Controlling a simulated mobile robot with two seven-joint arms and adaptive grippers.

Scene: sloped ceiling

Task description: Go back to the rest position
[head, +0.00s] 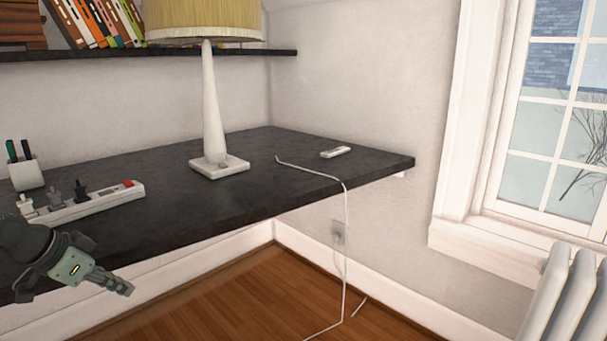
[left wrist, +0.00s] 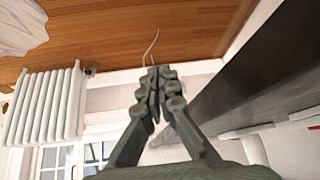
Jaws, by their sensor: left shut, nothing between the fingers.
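My left gripper (head: 118,285) is at the lower left of the head view, in front of the dark desk's (head: 300,187) front edge. Its fingers are shut and hold nothing. In the left wrist view the closed fingers (left wrist: 158,75) point toward the wooden floor (left wrist: 130,40), with the desk's edge (left wrist: 270,75) to their right. My right gripper is not in view.
On the desk stand a lamp (head: 211,110), a power strip (head: 90,204) with plugs, a pen cup (head: 27,174) and a small white object (head: 335,152). A white cable (head: 345,240) hangs to the floor. A radiator (head: 570,295) stands below the window at right.

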